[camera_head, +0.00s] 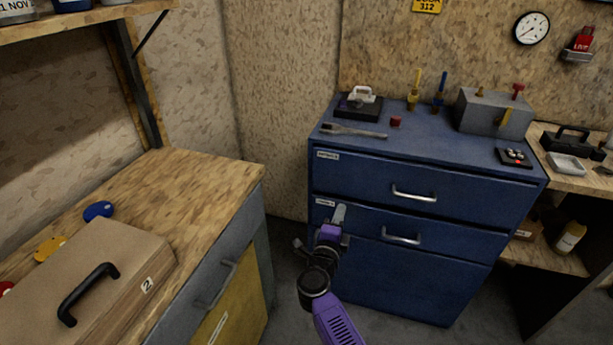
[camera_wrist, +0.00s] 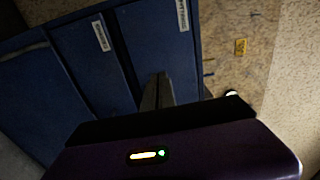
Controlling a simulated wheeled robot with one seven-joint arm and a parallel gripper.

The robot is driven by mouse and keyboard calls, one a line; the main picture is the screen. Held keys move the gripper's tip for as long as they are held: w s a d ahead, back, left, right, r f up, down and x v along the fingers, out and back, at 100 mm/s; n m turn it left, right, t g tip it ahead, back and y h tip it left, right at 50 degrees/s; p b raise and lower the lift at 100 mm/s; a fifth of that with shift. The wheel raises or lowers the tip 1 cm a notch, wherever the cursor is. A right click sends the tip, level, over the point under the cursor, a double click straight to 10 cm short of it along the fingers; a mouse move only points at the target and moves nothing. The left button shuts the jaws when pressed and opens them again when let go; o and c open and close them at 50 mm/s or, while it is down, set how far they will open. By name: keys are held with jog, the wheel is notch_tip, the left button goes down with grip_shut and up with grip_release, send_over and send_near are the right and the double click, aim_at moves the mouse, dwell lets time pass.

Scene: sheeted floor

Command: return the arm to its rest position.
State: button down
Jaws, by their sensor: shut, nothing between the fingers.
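My arm, purple and black, rises from the bottom of the head view in front of a blue drawer cabinet (camera_head: 420,180). My gripper (camera_head: 339,212) is at its upper end, pointing up, in front of the cabinet's left side near the second drawer. It is shut and holds nothing. In the wrist view my gripper's fingers (camera_wrist: 158,88) stand together, with the blue drawer fronts (camera_wrist: 95,75) beyond them. Whether the fingers touch the cabinet cannot be told.
A wooden workbench (camera_head: 215,185) with a handled box (camera_head: 120,250) stands at the left. Tools and a grey block (camera_head: 490,113) stand on the cabinet top. Drawer handles (camera_head: 402,237) stick out. A shelf (camera_head: 545,258) is at the right. Dark floor lies between bench and cabinet.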

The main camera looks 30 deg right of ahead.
jog(key=s+a+r+n+t+y, duration=0.35)
jog(key=a+r+n+t, duration=0.35)
jog(key=r+n, duration=0.3)
jog(key=s+a+n+g+y+p, duration=0.1)
jog(key=s+a+n+y, duration=0.2)
jog(key=s, duration=1.1)
jog(key=s+a+r+n+g+y+p, duration=0.1)
jog(key=s+a+n+y, duration=0.3)
jog(key=s, duration=1)
jog(key=s+a+n+g+y+p, duration=0.1)
jog(key=s+a+n+y, duration=0.2)
jog(key=s+a+n, duration=0.4)
jog(key=s+n, duration=0.4)
jog(key=s, duration=0.3)
jog(key=shift+a+r+g, duration=0.15)
jog(key=shift+a+g, duration=0.25)
jog(key=shift+s, duration=0.1)
